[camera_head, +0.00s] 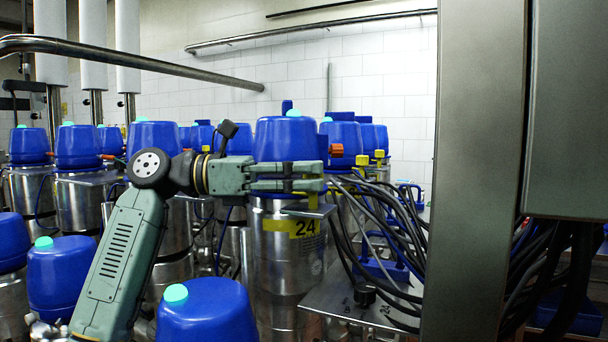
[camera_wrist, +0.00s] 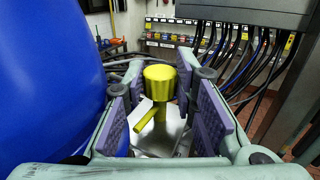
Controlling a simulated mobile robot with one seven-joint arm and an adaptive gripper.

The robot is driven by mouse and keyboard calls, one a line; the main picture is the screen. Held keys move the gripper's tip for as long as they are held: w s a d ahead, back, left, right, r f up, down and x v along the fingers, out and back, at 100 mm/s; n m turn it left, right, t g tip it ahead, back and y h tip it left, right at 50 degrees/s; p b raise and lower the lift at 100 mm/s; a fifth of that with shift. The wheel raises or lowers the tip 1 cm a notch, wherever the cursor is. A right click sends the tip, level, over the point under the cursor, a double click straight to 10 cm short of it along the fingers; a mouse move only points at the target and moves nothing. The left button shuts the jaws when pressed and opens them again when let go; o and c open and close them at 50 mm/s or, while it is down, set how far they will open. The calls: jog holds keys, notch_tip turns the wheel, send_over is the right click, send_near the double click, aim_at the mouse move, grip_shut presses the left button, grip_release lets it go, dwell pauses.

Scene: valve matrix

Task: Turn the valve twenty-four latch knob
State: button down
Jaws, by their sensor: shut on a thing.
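Valve twenty-four is a steel cylinder with a blue cap (camera_head: 288,137) and a yellow label (camera_head: 305,228) reading 24 in the head view. My gripper (camera_head: 316,177) reaches across its front, just below the cap. In the wrist view, the yellow latch knob (camera_wrist: 160,80) is a ribbed round head with a small yellow lever on a grey plate (camera_wrist: 150,142). It sits between my gripper's purple finger pads (camera_wrist: 159,72), and the gripper is shut on it. In the head view, the knob is mostly hidden by the fingers. The blue cap fills the wrist view's left side.
Neighbouring valves with blue caps (camera_head: 207,312) crowd the left and back. An orange knob (camera_head: 336,150) and a yellow knob (camera_head: 362,160) show behind. Black cables (camera_head: 385,235) hang right of valve twenty-four, by a grey cabinet post (camera_head: 474,180). Free room around my gripper is tight.

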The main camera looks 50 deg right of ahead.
dwell(0.5)
jog(key=c, duration=1.3)
grip_release()
